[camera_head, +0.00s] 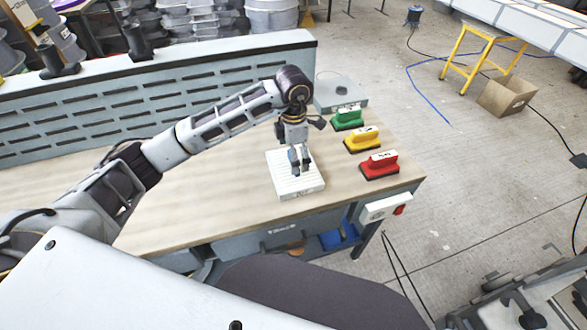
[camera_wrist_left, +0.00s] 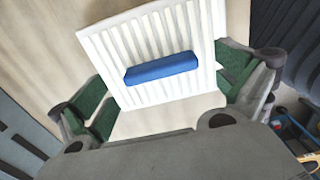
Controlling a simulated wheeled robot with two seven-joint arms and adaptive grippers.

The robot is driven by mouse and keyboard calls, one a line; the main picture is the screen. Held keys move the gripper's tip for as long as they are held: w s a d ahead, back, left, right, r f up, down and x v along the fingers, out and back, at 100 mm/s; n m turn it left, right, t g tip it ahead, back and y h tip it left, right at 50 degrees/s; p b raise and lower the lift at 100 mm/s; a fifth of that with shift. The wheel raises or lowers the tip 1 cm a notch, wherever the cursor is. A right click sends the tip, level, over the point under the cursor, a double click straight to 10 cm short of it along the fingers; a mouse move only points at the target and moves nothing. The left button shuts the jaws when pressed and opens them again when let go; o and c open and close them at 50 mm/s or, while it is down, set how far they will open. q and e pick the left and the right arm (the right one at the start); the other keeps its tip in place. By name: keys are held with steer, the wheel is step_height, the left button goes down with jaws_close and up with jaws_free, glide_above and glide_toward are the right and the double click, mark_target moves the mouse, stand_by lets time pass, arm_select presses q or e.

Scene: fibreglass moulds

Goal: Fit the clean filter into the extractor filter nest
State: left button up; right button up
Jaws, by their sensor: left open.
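The clean filter (camera_head: 311,184) is a white pleated panel lying flat on the wooden bench, near its front edge. It also shows in the left wrist view (camera_wrist_left: 205,25), with a blue bar-shaped handle (camera_wrist_left: 162,68) across its middle. My left gripper (camera_head: 299,169) points down right over the filter. In the wrist view its green-padded fingers (camera_wrist_left: 167,88) are open, one on each side of the handle, with gaps between. A flat grey-blue box (camera_head: 353,97) with a dark round part stands at the bench's far end; I cannot tell whether it is the nest. My right gripper is not in view.
Green (camera_head: 348,119), yellow (camera_head: 362,141) and red (camera_head: 380,167) handled blocks stand in a row right of the filter. A slotted grey panel (camera_head: 150,90) runs along the bench's back. The bench top (camera_head: 200,195) left of the filter is clear.

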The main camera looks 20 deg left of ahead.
arm_select(q)
step_height(320, 180, down, 2)
steer(key=shift+f, duration=0.3)
steer(key=c, duration=1.1)
steer(key=shift+c, duration=0.2)
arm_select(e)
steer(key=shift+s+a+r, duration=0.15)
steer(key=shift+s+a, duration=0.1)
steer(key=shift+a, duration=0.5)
